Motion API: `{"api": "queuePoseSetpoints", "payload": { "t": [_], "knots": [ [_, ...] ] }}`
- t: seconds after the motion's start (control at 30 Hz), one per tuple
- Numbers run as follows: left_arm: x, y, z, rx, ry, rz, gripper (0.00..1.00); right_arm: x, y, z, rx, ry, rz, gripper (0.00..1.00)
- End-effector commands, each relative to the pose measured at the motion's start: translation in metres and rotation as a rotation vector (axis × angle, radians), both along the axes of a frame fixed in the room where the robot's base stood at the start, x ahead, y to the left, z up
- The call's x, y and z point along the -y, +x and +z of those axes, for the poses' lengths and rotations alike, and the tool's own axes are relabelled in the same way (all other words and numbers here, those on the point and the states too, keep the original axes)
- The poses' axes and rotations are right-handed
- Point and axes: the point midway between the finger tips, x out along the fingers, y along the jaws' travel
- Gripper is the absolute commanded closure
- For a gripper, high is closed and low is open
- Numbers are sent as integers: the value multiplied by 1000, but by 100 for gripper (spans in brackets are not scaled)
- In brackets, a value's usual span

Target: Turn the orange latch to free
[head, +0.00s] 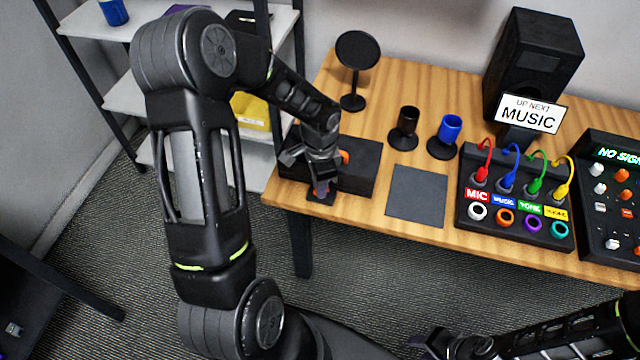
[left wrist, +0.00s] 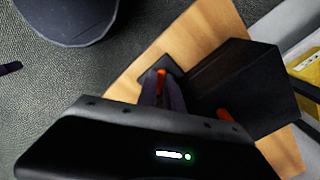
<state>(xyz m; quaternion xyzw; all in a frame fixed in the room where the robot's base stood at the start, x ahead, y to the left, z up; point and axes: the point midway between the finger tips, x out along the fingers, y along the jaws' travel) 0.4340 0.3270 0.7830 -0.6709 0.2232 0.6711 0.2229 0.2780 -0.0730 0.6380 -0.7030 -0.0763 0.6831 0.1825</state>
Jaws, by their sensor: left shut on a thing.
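A black box (head: 357,180) stands at the left end of the wooden table, and it also shows in the left wrist view (left wrist: 245,85). My left gripper (head: 321,190) points down at a small dark plate (left wrist: 150,66) beside the box. Its fingers (left wrist: 163,90) are closed around an orange piece, the orange latch (left wrist: 161,74), mostly hidden between them. A second orange piece (head: 344,157) shows at the box, also in the left wrist view (left wrist: 224,114). My right gripper (head: 432,342) is low at the bottom edge, away from the table; its jaws are unclear.
A dark square pad (head: 416,196), a black cup (head: 405,128) and a blue cup (head: 446,134) stand right of the box. A round black stand (head: 352,75) is behind it. A panel with coloured cables (head: 515,222) and a mixer (head: 612,200) fill the right side.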

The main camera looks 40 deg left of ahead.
Motion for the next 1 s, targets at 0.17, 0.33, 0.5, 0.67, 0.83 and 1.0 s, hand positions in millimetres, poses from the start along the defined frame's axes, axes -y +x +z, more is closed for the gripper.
{"api": "queuePoseSetpoints", "payload": {
  "t": [0.17, 0.33, 0.5, 0.67, 0.83, 1.0],
  "knots": [
    [-1, 1, 1, 0, 0, -165, 100, 0, 0, 4, -1, -1, -1, 64],
    [-1, 1, 1, 0, 0, -321, 100, 0, -1, 7, -3, -2, 0, 64],
    [-1, 2, 1, 0, 0, -453, 100, 1, -1, 10, -4, -2, -1, 64],
    [-1, 2, 1, 2, 0, -539, 100, 1, -2, 12, -4, -3, -2, 64],
    [-2, 2, 1, 2, 0, -591, 100, 1, -2, 12, -6, -4, -1, 64],
    [-2, 3, 0, 2, 1, -609, 100, 1, -2, 13, -6, -4, -1, 64]
  ]
}}
